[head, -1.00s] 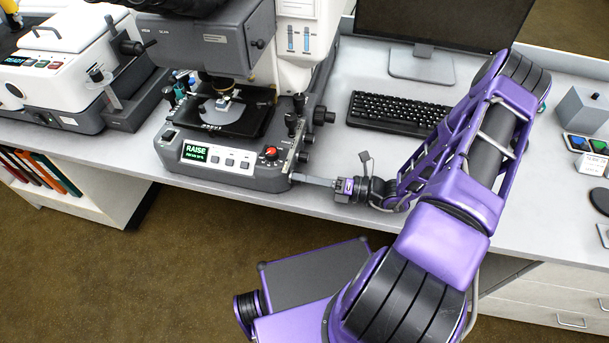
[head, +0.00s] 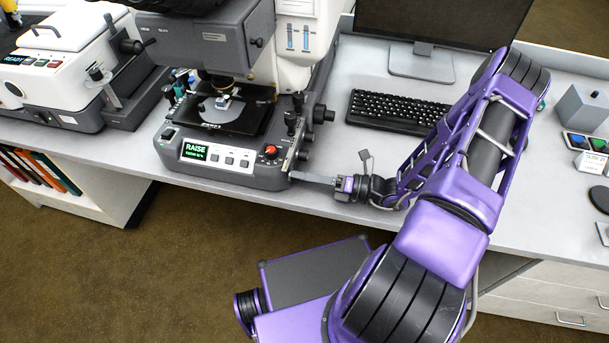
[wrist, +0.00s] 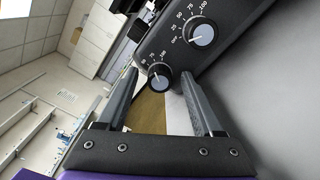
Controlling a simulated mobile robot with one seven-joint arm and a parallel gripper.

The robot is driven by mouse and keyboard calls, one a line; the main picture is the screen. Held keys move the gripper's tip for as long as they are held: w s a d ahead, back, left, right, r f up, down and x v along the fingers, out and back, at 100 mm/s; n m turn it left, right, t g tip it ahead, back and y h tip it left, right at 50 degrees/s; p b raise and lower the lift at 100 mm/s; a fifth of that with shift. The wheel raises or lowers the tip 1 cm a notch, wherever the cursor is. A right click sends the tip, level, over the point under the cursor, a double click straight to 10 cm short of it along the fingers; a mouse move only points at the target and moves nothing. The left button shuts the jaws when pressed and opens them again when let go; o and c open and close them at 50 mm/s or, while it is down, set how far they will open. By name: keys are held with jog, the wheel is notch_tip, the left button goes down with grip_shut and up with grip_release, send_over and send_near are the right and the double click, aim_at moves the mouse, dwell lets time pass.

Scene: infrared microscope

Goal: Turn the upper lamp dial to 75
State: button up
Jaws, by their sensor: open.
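My gripper (head: 296,176) is at the lower right side of the grey microscope (head: 232,160), and the dials are hidden in the head view. In the wrist view, two black dials with light grey faces sit on the microscope's dark side panel.
The microscope's front panel has a green display (head: 195,151) reading RAISE and a red knob (head: 270,152). A keyboard (head: 397,112) and a monitor (head: 440,22) stand behind my arm. The bench top (head: 330,140) beside the microscope is mostly clear.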

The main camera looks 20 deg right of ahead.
jog(key=b+v, duration=0.1)
jog(key=v, duration=1.6)
jog(key=shift+s+d, duration=0.15)
jog(key=shift+d, duration=0.05)
